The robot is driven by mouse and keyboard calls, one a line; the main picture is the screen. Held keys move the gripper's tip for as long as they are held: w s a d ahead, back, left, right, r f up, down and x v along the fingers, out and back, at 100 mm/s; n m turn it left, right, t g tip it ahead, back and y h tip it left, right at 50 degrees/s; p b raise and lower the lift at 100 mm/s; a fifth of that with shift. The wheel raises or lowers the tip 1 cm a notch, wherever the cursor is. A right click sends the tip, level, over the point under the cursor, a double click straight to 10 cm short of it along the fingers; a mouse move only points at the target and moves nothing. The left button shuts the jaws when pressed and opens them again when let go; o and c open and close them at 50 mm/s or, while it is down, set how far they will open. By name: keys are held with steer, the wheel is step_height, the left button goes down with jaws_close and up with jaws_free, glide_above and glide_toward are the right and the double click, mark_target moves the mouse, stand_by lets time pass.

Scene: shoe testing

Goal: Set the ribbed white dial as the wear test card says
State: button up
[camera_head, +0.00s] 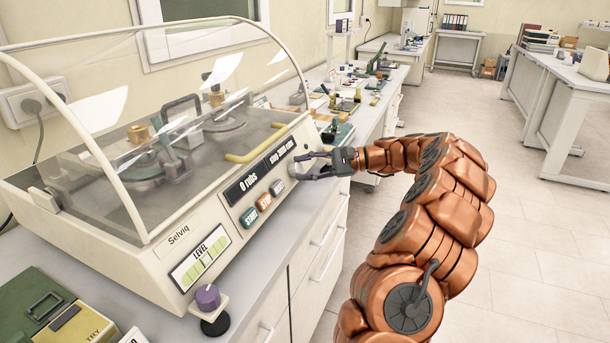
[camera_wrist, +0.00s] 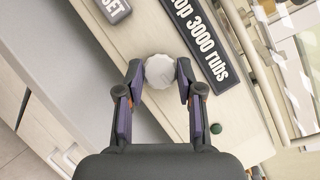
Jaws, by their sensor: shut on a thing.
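The ribbed white dial (camera_wrist: 159,71) is on the cream front panel of the rubbing machine (camera_head: 160,262). My gripper (camera_wrist: 160,78) is shut on the dial, with one fingertip on each side of its rim. The stop display (camera_wrist: 205,42) beside the dial reads "stop 3000 rubs". The counter display (camera_head: 247,183) reads "0 rubs". I cannot make out a wear test card.
START (camera_head: 249,217), STOP (camera_head: 264,202) and RESET (camera_head: 277,187) buttons sit left of the dial. A clear curved cover (camera_head: 90,100) arches over the machine. A purple knob (camera_head: 208,297) stands at the bench's front edge. The floor (camera_head: 525,240) at right is open.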

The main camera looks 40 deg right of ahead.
steer(key=n+b, duration=0.1)
steer(key=n, duration=0.1)
steer(key=n+g+b, duration=0.1)
steer(key=n, duration=0.1)
steer(key=shift+w+f+g, duration=0.1)
steer(key=shift+g, duration=0.2)
steer(key=shift+n+g+h+b, duration=0.55)
steer(key=shift+n+b, duration=0.2)
steer(key=shift+n, duration=0.65)
steer(key=shift+a, duration=0.1)
steer(key=o, duration=1.1)
steer(key=shift+r, duration=0.25)
steer(key=shift+o, duration=0.2)
